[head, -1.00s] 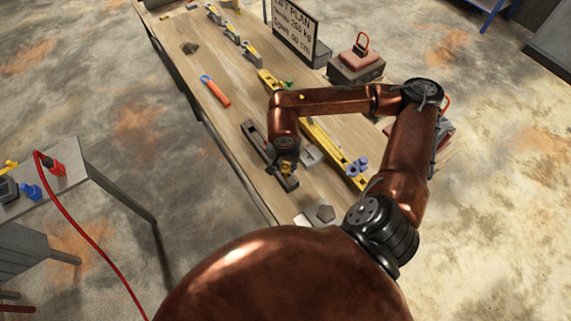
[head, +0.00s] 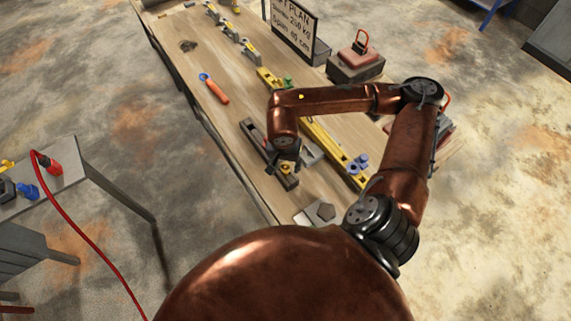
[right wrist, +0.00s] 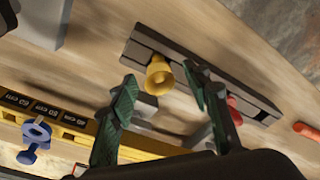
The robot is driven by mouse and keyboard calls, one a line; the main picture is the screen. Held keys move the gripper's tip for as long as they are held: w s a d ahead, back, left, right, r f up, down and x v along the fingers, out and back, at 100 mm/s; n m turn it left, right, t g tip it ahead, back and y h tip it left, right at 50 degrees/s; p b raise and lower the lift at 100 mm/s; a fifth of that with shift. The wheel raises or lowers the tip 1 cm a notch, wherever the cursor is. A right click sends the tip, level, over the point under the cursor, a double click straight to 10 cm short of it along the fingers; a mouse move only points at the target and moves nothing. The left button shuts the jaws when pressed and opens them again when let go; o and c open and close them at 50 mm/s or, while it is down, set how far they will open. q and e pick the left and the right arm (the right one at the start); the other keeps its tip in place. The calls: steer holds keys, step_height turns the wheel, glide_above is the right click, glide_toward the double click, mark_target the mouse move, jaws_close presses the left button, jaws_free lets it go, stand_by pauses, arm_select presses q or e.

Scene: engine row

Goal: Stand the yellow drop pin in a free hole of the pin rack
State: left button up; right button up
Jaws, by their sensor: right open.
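The yellow drop pin (right wrist: 159,73) stands in the dark, slotted pin rack (right wrist: 262,110), with its flared yellow head facing the camera in the right wrist view. It also shows small in the head view (head: 286,168), near the front end of the rack (head: 255,138). My right gripper (right wrist: 159,80) is open. In the picture its green fingertips lie on either side of the pin's head, with gaps. In the head view my right gripper (head: 288,156) is just above the rack. A red piece (right wrist: 235,109) at the rack is partly hidden by a finger. My left gripper is not seen.
A yellow beam (head: 320,138) with black labels lies alongside the rack, with blue pins (head: 357,163) near it. An orange-handled tool (head: 216,91) lies farther back. A grey plate (head: 320,213) is at the front edge. A sign (head: 292,32) stands at the back.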

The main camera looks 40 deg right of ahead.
step_height(320, 180, up, 12)
steer(key=s+a, duration=0.1)
steer(key=shift+a, duration=0.2)
steer(key=shift+s+f, duration=0.1)
stand_by(0.7)
